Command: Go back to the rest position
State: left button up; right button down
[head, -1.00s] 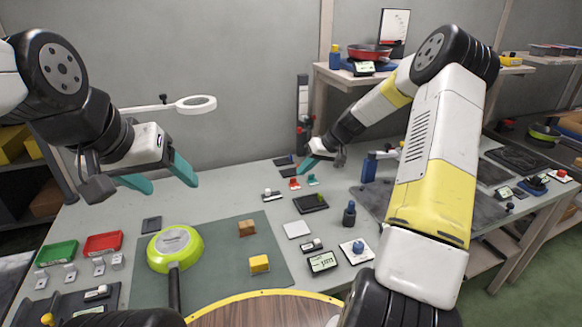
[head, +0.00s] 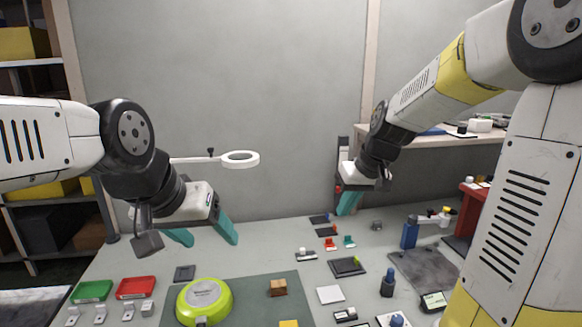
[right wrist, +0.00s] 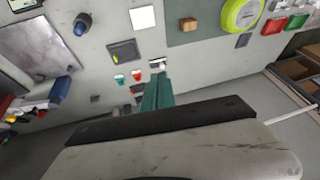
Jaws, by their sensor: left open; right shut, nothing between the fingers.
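My left gripper (head: 208,236) is in the left of the head view, above the back left of the table, with its two teal fingers spread apart and nothing between them. My right gripper (head: 348,203) is near the back of the table, right of the middle in the head view. Its teal fingers (right wrist: 158,95) lie together in the right wrist view, with nothing held. It hangs above the table surface, apart from the small items below.
A white ring lamp (head: 240,159) reaches out behind my left gripper. A blue stand (head: 410,232) is at right.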

jog(key=s+r+m+t, duration=0.1)
jog(key=s+r, duration=0.1)
jog(key=s, duration=0.7)
jog(key=s+r+m+t, duration=0.1)
jog(key=s+r, duration=0.2)
jog(key=s, duration=0.7)
jog(key=shift+d+h, duration=0.3)
